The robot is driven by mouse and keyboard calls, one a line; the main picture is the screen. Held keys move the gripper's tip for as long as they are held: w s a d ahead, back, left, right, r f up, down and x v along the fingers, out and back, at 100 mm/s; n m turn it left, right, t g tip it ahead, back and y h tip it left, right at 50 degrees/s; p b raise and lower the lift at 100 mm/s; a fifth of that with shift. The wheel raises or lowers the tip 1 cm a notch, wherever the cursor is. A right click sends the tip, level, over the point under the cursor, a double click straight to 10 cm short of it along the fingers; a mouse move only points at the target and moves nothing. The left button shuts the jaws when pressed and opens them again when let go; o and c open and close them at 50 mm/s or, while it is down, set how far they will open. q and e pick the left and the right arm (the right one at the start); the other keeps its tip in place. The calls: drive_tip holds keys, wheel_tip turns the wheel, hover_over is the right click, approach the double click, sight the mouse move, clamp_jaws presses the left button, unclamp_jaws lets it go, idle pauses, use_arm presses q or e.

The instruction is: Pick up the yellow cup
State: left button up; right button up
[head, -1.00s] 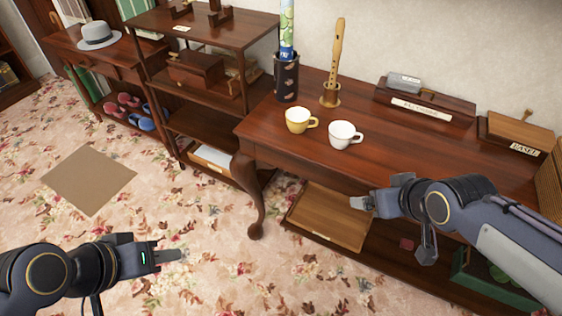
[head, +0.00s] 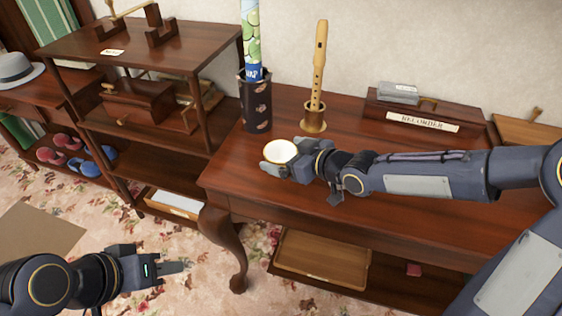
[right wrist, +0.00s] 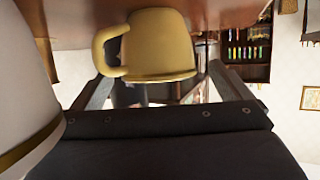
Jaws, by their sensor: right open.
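A white cup-like thing with a gold band (right wrist: 25,90) is close at the left edge there. My left gripper (head: 172,268) is over the floor, away from the table.
On the table (head: 240,160), a dark holder with a rolled item (head: 257,103) and a recorder on a stand (head: 316,80) stand just behind the cup. A labelled recorder case (head: 420,115) lies further right. A shelf unit (head: 150,110) stands to the left.

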sight(283, 152)
drive_tip(key=x, duration=0.3)
drive_tip(key=shift+w+f+b, duration=0.2)
drive_tip(key=shift+b, duration=0.15)
drive_tip(key=shift+c, duration=0.2)
drive_tip(key=c, duration=1)
drive_tip(key=shift+c, duration=0.3)
drive_tip(key=shift+r, duration=0.15)
